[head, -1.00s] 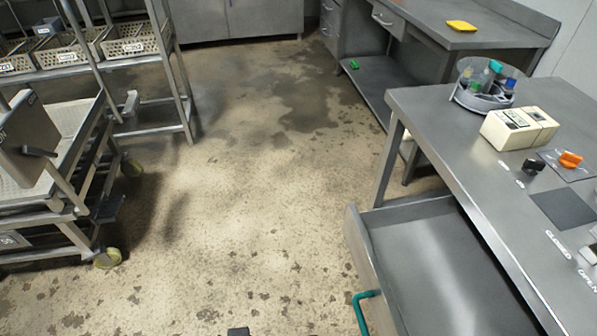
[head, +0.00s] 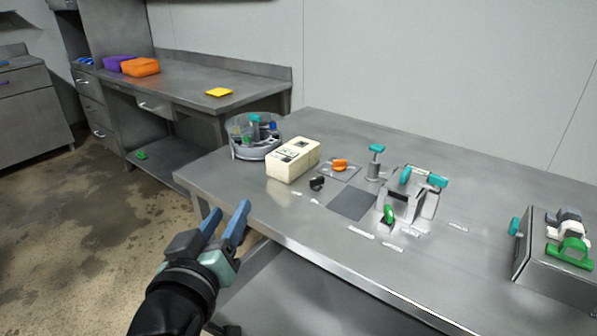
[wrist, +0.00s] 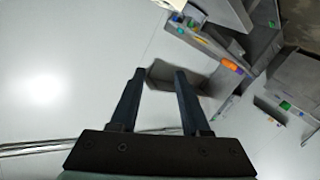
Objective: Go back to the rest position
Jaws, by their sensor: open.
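My gripper (head: 228,219) is open and empty in the head view. Its two blue fingers stand apart above the floor and the front left edge of the near steel table (head: 255,208). It touches nothing that I can see. In the wrist view my gripper (wrist: 157,75) shows two dark parallel fingers with a clear gap and nothing between them.
The table bears a round carousel (head: 256,150), a cream box (head: 293,160), an orange-handled part (head: 340,165), a clamp-like fixture (head: 412,195) and a grey box (head: 556,262) with coloured handles. A back bench (head: 190,85) stands beyond. Floor at left (head: 60,220) is clear.

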